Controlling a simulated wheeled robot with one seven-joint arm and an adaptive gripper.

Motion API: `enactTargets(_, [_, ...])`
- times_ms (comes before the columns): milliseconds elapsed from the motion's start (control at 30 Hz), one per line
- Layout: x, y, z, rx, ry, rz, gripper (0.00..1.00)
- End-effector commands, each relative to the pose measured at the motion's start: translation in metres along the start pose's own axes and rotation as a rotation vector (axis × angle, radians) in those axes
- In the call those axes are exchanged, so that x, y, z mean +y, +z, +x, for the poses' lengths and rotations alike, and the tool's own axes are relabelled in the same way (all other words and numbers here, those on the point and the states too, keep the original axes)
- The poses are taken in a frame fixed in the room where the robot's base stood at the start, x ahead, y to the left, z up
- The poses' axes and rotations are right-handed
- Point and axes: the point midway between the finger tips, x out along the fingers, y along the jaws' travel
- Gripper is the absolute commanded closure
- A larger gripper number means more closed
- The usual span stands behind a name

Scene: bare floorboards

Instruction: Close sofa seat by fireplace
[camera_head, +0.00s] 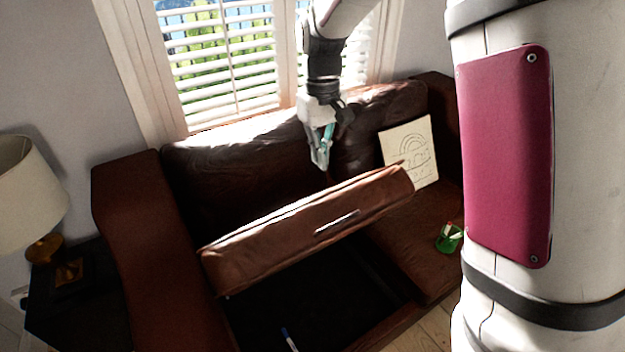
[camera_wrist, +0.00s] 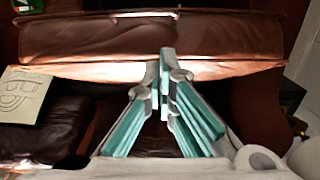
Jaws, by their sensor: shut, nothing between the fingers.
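The brown leather sofa (camera_head: 130,215) stands under the window. Its left seat (camera_head: 300,235) is raised and tilted, with a dark storage space (camera_head: 320,300) open below it. A slot-like handle shows on the seat's face. In the wrist view the raised seat (camera_wrist: 90,42) spans the top of the picture. My gripper (camera_head: 321,160) is shut and empty, behind and above the raised seat, near the backrest. In the wrist view its fingertips (camera_wrist: 164,55) meet and overlap the seat's edge in the picture; I cannot tell whether they touch it.
A drawing on a cream board (camera_head: 410,150) leans on the right backrest. A green cup with items (camera_head: 448,238) sits on the right seat. A blue-and-white pen-like object (camera_head: 288,338) lies in the storage space. A lamp (camera_head: 28,195) stands at the left on a dark table.

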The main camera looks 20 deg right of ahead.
Motion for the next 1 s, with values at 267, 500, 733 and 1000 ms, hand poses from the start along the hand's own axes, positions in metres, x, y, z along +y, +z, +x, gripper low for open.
enactTargets(267, [0.001, -0.017, 0.025, -0.033, 0.0, -0.023, 1.0])
enactTargets(500, [0.001, -0.014, 0.056, -0.037, -0.001, -0.023, 1.0])
enactTargets(733, [0.001, -0.013, 0.102, -0.036, 0.0, -0.023, 1.0])
enactTargets(1000, [0.001, 0.005, 0.137, -0.034, 0.0, -0.023, 1.0])
